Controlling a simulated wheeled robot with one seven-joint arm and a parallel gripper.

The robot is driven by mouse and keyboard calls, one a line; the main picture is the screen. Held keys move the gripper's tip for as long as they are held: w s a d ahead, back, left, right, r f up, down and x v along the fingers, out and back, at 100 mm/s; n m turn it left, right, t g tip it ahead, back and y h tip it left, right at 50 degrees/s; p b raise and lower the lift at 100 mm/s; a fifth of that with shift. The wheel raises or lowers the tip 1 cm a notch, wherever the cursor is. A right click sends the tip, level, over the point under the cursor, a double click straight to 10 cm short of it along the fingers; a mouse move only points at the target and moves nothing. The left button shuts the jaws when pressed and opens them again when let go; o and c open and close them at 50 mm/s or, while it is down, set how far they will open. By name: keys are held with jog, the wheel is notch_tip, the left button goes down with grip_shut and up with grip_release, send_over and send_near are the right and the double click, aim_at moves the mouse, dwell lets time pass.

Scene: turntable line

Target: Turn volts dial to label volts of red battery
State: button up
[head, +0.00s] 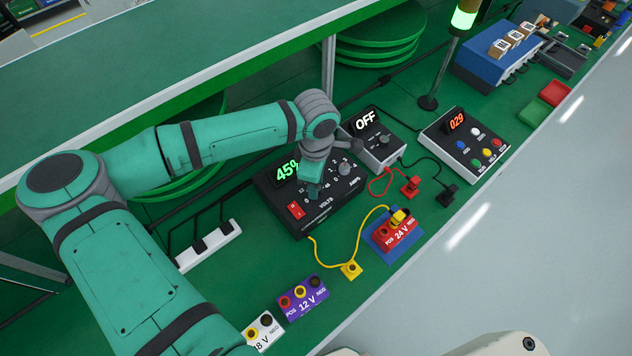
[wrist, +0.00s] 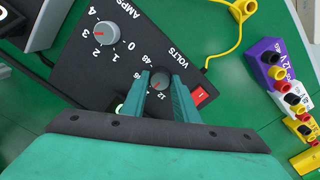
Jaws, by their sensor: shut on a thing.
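The black control box (head: 326,213) carries the volts dial (wrist: 160,78), a grey knob with a printed volts scale. My gripper (head: 313,190) reaches down over it in the head view and hides most of the knob. In the wrist view my gripper's fingers (wrist: 160,92) stand on either side of the knob and are shut on it. Numbers 48, 36 and 12 show around it; I cannot tell exactly where its pointer stands. The red battery (head: 399,237) is labelled 24 V and sits on a blue base (head: 373,239), with a yellow plug at its top.
A neighbouring box (head: 378,150) reads OFF. A purple 12 V battery (head: 303,296) and a white battery (head: 264,331) lie nearer. A yellow cable (head: 350,269) lies between.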

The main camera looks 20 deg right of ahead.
jog(key=o, duration=1.1)
jog(key=shift+c, duration=0.2)
notch_tip(320, 180, up, 11)
jog(key=shift+d+f, duration=0.1)
